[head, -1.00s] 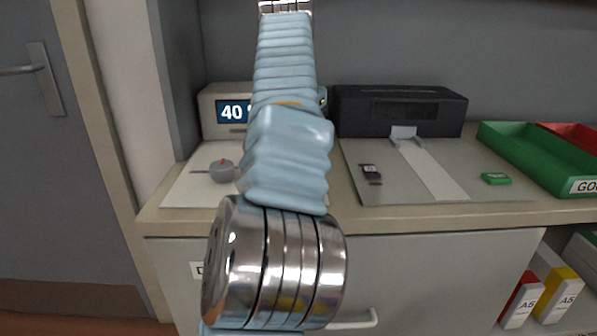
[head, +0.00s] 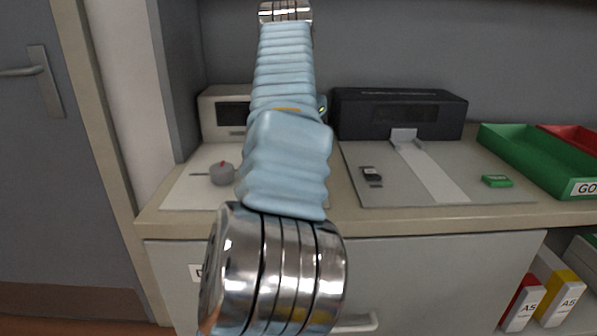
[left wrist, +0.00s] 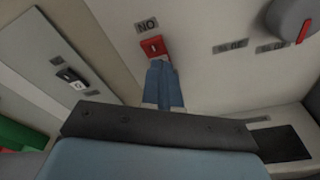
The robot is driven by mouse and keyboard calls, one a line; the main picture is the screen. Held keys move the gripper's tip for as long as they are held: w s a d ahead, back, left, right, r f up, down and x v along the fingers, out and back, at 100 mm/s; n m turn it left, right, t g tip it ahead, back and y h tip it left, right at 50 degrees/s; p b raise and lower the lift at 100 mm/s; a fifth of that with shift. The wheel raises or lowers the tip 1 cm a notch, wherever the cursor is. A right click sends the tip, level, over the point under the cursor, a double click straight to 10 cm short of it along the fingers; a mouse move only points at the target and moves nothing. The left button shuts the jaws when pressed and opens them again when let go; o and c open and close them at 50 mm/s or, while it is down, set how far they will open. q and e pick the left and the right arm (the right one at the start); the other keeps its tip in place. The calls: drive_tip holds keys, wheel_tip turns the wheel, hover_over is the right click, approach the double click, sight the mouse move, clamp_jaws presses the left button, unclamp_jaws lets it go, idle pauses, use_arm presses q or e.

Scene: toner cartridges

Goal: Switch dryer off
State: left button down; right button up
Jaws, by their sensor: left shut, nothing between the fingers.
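The dryer's pale box (head: 208,118) stands at the back left of the counter, its display (head: 233,113) dark. In front of it lies a white panel (head: 185,195) with a round grey knob (head: 222,174). The left wrist view shows this panel with the knob (left wrist: 290,18), a red rocker switch (left wrist: 153,47) and an upside-down ON label (left wrist: 146,25). My left gripper (left wrist: 163,66) is shut and empty, its blue fingertips at the red switch, seemingly touching it. In the head view my arm hides the switch and fingertips. My right gripper is not in view.
A black machine (head: 400,115) stands right of the dryer behind a grey plate (head: 430,190) with a small black switch (head: 371,174) and a green block (head: 496,181). A green tray (head: 545,160) sits further right. Below are a drawer handle (head: 357,323) and binders (head: 558,298).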

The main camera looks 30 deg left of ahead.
use_arm(q)
wheel_tip(320, 180, up, 3)
drive_tip(key=shift+f+p, duration=0.2)
drive_tip(key=shift+p, duration=1.05)
drive_tip(key=shift+r, duration=0.15)
wheel_tip(320, 180, up, 4)
drive_tip(key=shift+f, duration=0.1)
